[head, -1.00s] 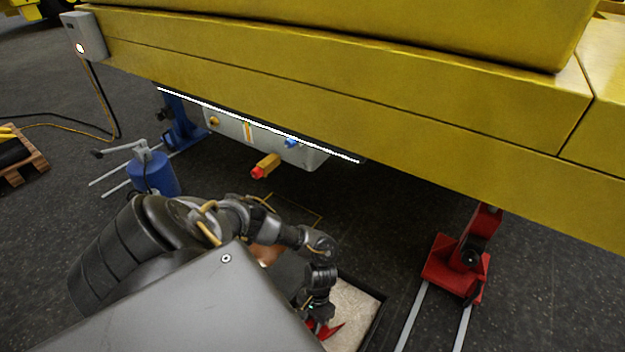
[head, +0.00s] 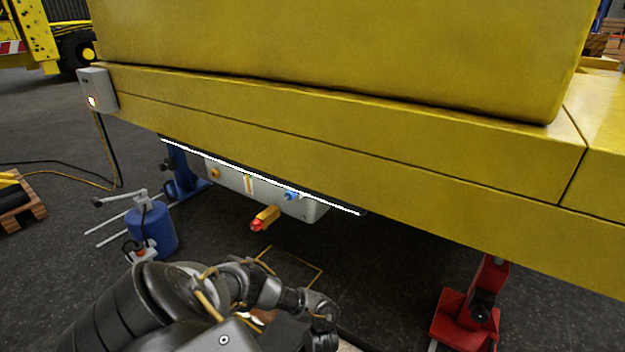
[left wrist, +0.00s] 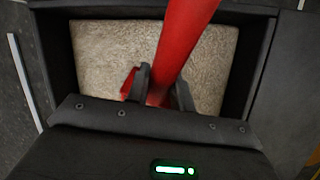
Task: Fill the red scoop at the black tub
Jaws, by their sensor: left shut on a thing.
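The red scoop (left wrist: 188,40) is in the left wrist view, with its long part running up to the top edge. My left gripper (left wrist: 162,92) is shut on it. The black tub (left wrist: 248,75) lies below the gripper, with pale, grainy material (left wrist: 105,50) across its floor. A bit of red shows left of the fingers, over the material. Whether the scoop touches the material or holds any, I cannot tell. In the head view, the gripper and scoop are below the bottom edge. My right gripper is in neither view.
A large yellow beam (head: 350,130) spans the head view, with a grey box (head: 235,178) under it. A red stand (head: 468,315) is at right, a blue canister (head: 152,232) at left. A yellow floor outline (head: 308,265) lies beyond my left arm.

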